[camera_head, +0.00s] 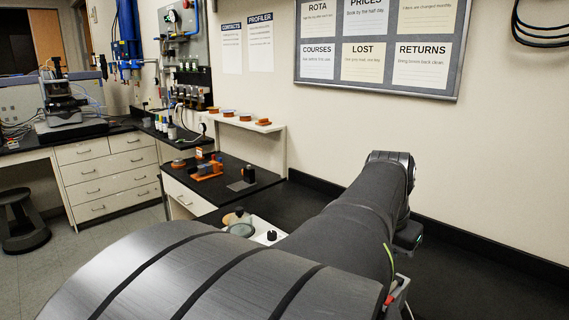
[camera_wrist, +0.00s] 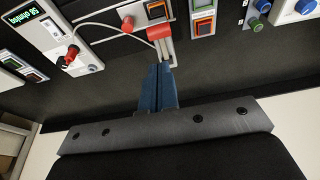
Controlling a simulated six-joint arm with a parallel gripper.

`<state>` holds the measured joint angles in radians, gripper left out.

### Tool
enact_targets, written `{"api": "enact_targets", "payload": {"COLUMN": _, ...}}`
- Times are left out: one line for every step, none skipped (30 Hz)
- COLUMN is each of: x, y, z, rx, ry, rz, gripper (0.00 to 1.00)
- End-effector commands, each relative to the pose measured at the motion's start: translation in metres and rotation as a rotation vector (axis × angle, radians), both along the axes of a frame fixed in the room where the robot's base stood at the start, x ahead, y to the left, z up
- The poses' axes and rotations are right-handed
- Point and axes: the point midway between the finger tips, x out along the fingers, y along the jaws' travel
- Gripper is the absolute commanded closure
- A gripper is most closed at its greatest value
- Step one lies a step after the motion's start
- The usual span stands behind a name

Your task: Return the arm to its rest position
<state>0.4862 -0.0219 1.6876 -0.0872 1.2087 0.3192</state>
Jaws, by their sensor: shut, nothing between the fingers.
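My arm (camera_head: 340,215) stretches from the bottom of the head view toward the right, bent at a dark joint near the wall. My gripper is hidden in the head view. In the wrist view my gripper (camera_wrist: 160,68) shows as two blue fingers closed together, with nothing between them. Its tips point toward a red lever-like part (camera_wrist: 160,32) on a control panel. The tips overlap the lower end of that part in the picture; I cannot tell whether they touch.
In the wrist view, a panel with a green display (camera_wrist: 27,15), a red knob (camera_wrist: 72,52) and lit buttons lies beyond the fingers. In the head view, a black bench holds an orange fixture (camera_head: 207,170); a wall shelf (camera_head: 245,124) and notice board (camera_head: 380,78) stand behind.

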Motion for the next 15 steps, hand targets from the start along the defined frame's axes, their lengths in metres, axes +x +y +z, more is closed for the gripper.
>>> {"api": "enact_targets", "payload": {"x": 0.003, "y": -0.004, "z": -0.010, "rx": 0.002, "ry": 0.005, "rz": -0.001, "gripper": 1.00}}
{"api": "enact_targets", "payload": {"x": 0.006, "y": -0.006, "z": -0.016, "rx": 0.002, "ry": 0.005, "rz": -0.001, "gripper": 1.00}}
{"api": "enact_targets", "payload": {"x": 0.008, "y": -0.009, "z": -0.023, "rx": 0.002, "ry": 0.004, "rz": 0.000, "gripper": 1.00}}
{"api": "enact_targets", "payload": {"x": 0.011, "y": -0.011, "z": -0.028, "rx": 0.002, "ry": 0.005, "rz": -0.001, "gripper": 1.00}}
{"api": "enact_targets", "payload": {"x": 0.013, "y": -0.013, "z": -0.033, "rx": 0.002, "ry": 0.005, "rz": -0.001, "gripper": 1.00}}
{"api": "enact_targets", "payload": {"x": 0.015, "y": -0.016, "z": -0.040, "rx": 0.002, "ry": 0.005, "rz": -0.001, "gripper": 1.00}}
{"api": "enact_targets", "payload": {"x": 0.017, "y": -0.018, "z": -0.046, "rx": 0.002, "ry": 0.005, "rz": -0.001, "gripper": 1.00}}
{"api": "enact_targets", "payload": {"x": 0.018, "y": -0.019, "z": -0.051, "rx": 0.002, "ry": 0.005, "rz": -0.001, "gripper": 1.00}}
{"api": "enact_targets", "payload": {"x": 0.020, "y": -0.021, "z": -0.057, "rx": 0.002, "ry": 0.004, "rz": 0.000, "gripper": 1.00}}
{"api": "enact_targets", "payload": {"x": 0.021, "y": -0.022, "z": -0.062, "rx": 0.002, "ry": 0.004, "rz": 0.000, "gripper": 1.00}}
{"api": "enact_targets", "payload": {"x": 0.020, "y": -0.020, "z": -0.066, "rx": 0.002, "ry": 0.004, "rz": 0.001, "gripper": 1.00}}
{"api": "enact_targets", "payload": {"x": 0.019, "y": -0.019, "z": -0.072, "rx": 0.001, "ry": 0.002, "rz": 0.001, "gripper": 1.00}}
{"api": "enact_targets", "payload": {"x": 0.018, "y": -0.018, "z": -0.076, "rx": 0.001, "ry": 0.003, "rz": 0.000, "gripper": 1.00}}
{"api": "enact_targets", "payload": {"x": 0.017, "y": -0.018, "z": -0.079, "rx": 0.001, "ry": 0.002, "rz": 0.000, "gripper": 1.00}}
{"api": "enact_targets", "payload": {"x": 0.016, "y": -0.017, "z": -0.083, "rx": 0.001, "ry": 0.002, "rz": 0.000, "gripper": 1.00}}
